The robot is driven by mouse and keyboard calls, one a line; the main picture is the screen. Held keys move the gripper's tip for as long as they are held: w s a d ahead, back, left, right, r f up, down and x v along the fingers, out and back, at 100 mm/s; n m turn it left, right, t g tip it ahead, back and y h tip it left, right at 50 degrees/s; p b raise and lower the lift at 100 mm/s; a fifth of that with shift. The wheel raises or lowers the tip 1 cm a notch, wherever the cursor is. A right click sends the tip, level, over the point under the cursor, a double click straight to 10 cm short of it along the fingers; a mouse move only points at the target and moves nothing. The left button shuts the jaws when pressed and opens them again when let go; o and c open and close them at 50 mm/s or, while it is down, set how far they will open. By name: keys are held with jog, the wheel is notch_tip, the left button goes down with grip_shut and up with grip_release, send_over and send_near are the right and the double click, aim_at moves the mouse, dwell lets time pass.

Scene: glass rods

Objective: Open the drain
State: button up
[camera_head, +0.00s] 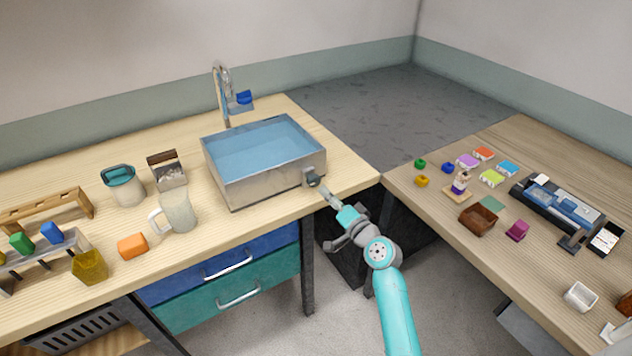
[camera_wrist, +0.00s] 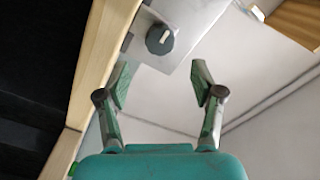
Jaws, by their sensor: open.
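A steel basin (camera_head: 240,191) holding blue water (camera_head: 262,150) sits on the wooden counter near its right corner. A dark round knob (camera_head: 308,179) is on the basin's outer wall at its near right end. The knob (camera_wrist: 160,39) also shows in the wrist view, on the light metal face (camera_wrist: 190,15), ahead of my fingers. My gripper (camera_head: 323,189) is beside the knob in the head view. In the wrist view my gripper (camera_wrist: 162,78) is open and empty, its two fingertips apart and the knob lined up beyond the gap. No drain hole is visible.
A faucet (camera_head: 222,95) stands behind the basin. A grey mug (camera_head: 178,213), a teal-topped cup (camera_head: 125,186) and an orange block (camera_head: 132,246) are to its left. A gap separates the two tables.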

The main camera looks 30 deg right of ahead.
aim_at(316, 182)
jog(key=w, duration=0.8)
jog(key=shift+w+d, duration=0.1)
jog(key=shift+d, duration=0.05)
jog(key=c, duration=1.2)
